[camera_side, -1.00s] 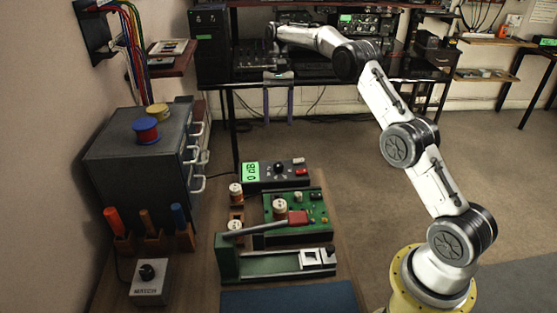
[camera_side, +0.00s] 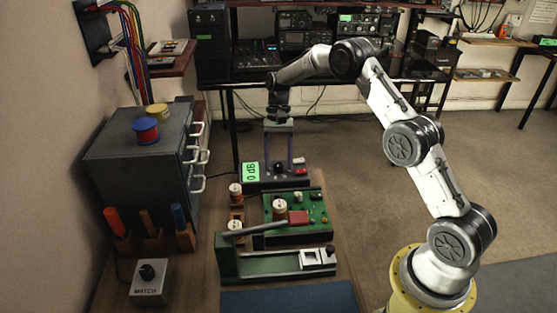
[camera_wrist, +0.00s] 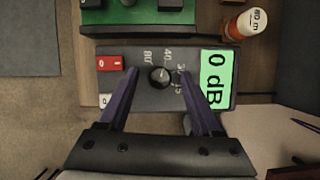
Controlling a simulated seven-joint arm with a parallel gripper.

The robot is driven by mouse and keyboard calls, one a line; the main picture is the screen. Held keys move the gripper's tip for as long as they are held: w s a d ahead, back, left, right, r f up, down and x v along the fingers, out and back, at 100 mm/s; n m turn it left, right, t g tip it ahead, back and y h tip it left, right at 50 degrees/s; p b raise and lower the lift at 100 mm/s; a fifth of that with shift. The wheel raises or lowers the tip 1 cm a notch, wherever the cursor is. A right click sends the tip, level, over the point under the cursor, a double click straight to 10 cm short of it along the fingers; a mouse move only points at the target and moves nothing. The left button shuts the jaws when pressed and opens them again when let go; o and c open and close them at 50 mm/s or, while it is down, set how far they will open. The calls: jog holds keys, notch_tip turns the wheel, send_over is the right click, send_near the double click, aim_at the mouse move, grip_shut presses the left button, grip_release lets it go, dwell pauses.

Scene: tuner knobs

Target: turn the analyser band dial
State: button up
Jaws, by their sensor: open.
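The analyser (camera_side: 279,180) is a dark box at the back of the bench with a lit green display (camera_side: 251,172) reading "0 dB". Its band dial is a black round knob (camera_wrist: 160,77) with printed numbers around it, and the knob also shows in the side view (camera_side: 280,168). My gripper (camera_wrist: 157,80) is open, pointing down over the analyser. In the wrist view its two purple fingers lie on either side of the knob, with gaps left and right. I cannot tell how far above the panel the fingertips are.
A red switch (camera_wrist: 110,63) sits beside the dial. A green circuit board (camera_side: 298,215) and copper-wound spools (camera_side: 235,226) lie nearer the front. A small grey box marked MATCH (camera_side: 149,282) stands front left, and a grey drawer cabinet (camera_side: 140,160) stands at the left.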

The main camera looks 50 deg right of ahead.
grip_shut()
dwell(0.3)
jog(key=shift+n, duration=0.3)
jog(key=n, duration=0.2)
jog(key=n+g+h, duration=0.1)
jog(key=n, duration=0.1)
jog(key=shift+w+a+h, duration=0.1)
jog(key=shift+h, duration=0.2)
jog(key=n+h, duration=0.1)
jog(key=n, duration=0.4)
jog(key=shift+a+g+h, duration=0.1)
jog(key=shift+g+h, duration=0.2)
jog(key=shift+h, duration=0.1)
jog(key=shift+n, duration=0.3)
grip_release()
